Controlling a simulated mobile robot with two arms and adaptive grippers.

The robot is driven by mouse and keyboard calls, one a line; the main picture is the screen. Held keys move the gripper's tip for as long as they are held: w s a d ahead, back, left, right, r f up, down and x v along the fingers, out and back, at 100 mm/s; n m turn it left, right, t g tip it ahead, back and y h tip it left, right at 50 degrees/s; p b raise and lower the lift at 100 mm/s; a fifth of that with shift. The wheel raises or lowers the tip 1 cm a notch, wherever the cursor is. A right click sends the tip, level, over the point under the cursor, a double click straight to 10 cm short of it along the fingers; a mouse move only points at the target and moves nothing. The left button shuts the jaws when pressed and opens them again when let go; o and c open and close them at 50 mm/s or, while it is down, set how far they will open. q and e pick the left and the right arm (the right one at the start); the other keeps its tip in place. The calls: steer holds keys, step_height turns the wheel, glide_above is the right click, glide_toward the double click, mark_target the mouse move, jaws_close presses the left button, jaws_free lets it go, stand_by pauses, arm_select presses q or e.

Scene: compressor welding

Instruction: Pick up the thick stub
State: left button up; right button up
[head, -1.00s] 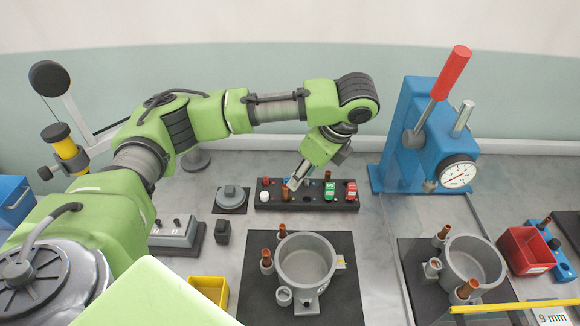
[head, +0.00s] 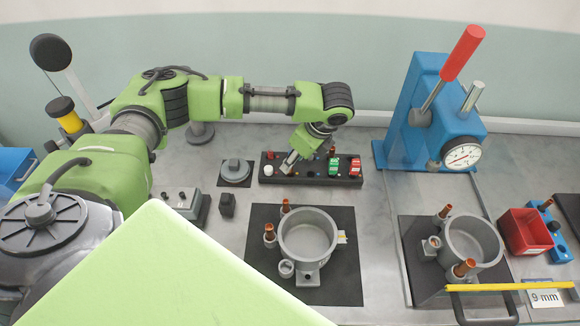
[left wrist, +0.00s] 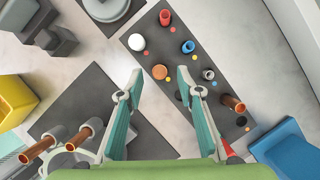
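A black rack (head: 310,179) stands at the back of the bench. In the left wrist view the rack (left wrist: 150,45) bears a copper-coloured stub (left wrist: 233,103), a red piece (left wrist: 165,18), a blue-ringed piece (left wrist: 188,47), a grey hollow piece (left wrist: 208,74) and a round orange-topped piece (left wrist: 160,71). I cannot tell for sure which is the thick stub. My left gripper (head: 288,168) is over the left half of the rack. Its fingers (left wrist: 165,92) are open and empty, with the orange-topped piece just beyond the tips. The copper stub is outside the right-hand finger. My right gripper is not in view.
A grey pot (head: 308,236) with copper-topped tubes sits on a dark mat in front of the rack; another pot (head: 472,242) sits further right. A blue press (head: 408,140) with a red lever stands right of the rack. A grey disc fixture (head: 236,171) is to its left.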

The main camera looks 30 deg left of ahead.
arm_select(q)
steer(key=shift+x, duration=1.25)
steer(key=shift+a+f+p, duration=0.3)
steer(key=shift+f, duration=0.15)
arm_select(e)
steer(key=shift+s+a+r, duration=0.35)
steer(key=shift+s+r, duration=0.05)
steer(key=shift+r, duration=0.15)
arm_select(q)
steer(key=shift+d, duration=0.1)
jaws_close()
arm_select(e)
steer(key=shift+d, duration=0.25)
arm_select(q)
steer(key=shift+r, duration=0.1)
